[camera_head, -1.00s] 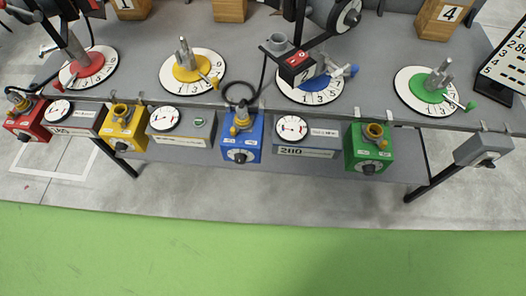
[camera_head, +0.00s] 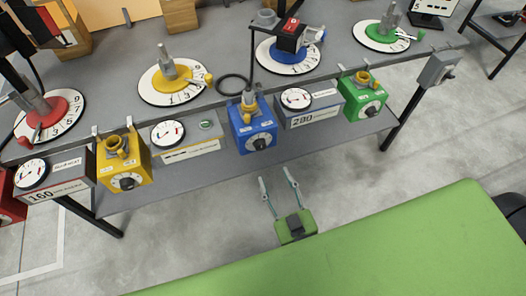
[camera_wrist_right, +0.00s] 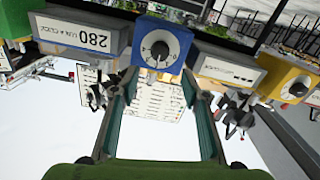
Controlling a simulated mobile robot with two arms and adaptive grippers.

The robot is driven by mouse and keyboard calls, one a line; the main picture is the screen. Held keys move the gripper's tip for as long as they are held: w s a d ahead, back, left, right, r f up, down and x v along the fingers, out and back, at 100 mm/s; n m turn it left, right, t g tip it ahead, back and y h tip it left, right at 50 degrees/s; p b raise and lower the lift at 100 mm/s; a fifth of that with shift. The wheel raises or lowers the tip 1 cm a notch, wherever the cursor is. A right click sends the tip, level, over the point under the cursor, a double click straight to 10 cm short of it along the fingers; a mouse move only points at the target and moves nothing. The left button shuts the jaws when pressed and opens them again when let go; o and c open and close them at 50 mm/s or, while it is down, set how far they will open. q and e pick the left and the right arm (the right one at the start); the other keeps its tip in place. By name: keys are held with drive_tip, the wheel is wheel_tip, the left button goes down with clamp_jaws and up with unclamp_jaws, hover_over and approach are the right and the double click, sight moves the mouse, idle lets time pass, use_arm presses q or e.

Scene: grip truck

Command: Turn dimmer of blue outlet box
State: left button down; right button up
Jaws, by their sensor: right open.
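The blue outlet box (camera_head: 252,126) hangs on the front edge of the grey table, with a round black dimmer knob (camera_head: 259,142) on its front face. My right gripper (camera_head: 276,176) is open and empty in front of and below the box, its two fingers pointing toward it. The right wrist view is turned over. There the blue box (camera_wrist_right: 162,42) is at top centre with its dimmer (camera_wrist_right: 160,52) facing me. The open fingers (camera_wrist_right: 155,85) stand on either side below it, apart from the knob. My left gripper is not in view.
Yellow (camera_head: 122,165) and green (camera_head: 361,98) outlet boxes hang further out. A black cable loop (camera_head: 234,82) lies above. The floor before the table is free.

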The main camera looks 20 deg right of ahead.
sight(261, 148)
drive_tip(key=w, duration=1)
drive_tip(key=shift+w+a+p, duration=0.15)
drive_tip(key=shift+w+p, duration=0.15)
drive_tip(key=shift+p, duration=0.05)
drive_tip(key=c, duration=1.1)
